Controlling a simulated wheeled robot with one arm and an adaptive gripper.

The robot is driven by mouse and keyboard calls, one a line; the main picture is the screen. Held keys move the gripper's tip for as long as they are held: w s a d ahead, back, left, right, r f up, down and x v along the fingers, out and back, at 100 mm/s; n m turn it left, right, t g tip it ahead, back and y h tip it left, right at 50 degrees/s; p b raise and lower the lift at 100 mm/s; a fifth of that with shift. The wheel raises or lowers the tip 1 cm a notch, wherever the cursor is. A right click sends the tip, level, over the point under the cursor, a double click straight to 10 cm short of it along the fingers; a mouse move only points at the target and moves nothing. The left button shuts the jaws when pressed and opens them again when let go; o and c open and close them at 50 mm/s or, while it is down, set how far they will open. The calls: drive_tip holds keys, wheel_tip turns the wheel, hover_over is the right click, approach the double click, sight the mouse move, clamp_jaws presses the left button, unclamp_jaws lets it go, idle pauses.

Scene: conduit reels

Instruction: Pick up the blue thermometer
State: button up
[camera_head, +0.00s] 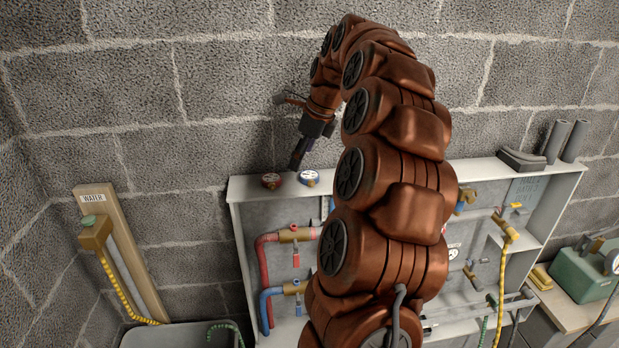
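The blue thermometer (309,177) is a small round gauge with a blue rim and a white face. It lies near the left end of the top ledge of the grey wall cabinet (240,190). A similar red-rimmed gauge (272,181) lies just to its left. My gripper (298,160) points down near the two gauges, its dark fingertip just above them in the picture. A gap shows between the fingertip and the blue thermometer. The fingers overlap in this view, so their opening cannot be made out. Nothing is seen held.
Red and blue pipes with brass valves (292,235) fill the cabinet below the ledge. My arm hides the ledge's middle. Grey pipe pieces (556,140) stand at its right end. A wooden board with a WATER label (128,240) leans at left. A green box (585,270) sits at right.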

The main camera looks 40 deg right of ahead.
sight(310, 174)
drive_tip(key=shift+d+f+m+h+p, duration=0.1)
drive_tip(key=shift+d+f+m, duration=0.4)
drive_tip(key=shift+d, duration=0.45)
drive_tip(key=shift+d+f+m+h+p, duration=0.15)
drive_tip(key=shift+d+f+m, duration=0.1)
drive_tip(key=shift+d+m, duration=0.55)
drive_tip(key=shift+d+f+m+h+p, duration=0.1)
drive_tip(key=shift+d+f+m, duration=0.3)
drive_tip(key=shift+d, duration=0.65)
drive_tip(key=shift+w+a+f+p, duration=0.1)
drive_tip(key=shift+a+f+p, duration=0.1)
drive_tip(key=shift+f+p, duration=0.3)
drive_tip(key=shift+w+a+f+p, duration=0.1)
drive_tip(key=shift+a+f+p, duration=0.05)
drive_tip(key=shift+f, duration=0.5)
drive_tip(key=shift+p+x, duration=0.4)
drive_tip(key=shift+x, duration=1.1)
drive_tip(key=shift+c, duration=0.2)
drive_tip(key=c, duration=1.3)
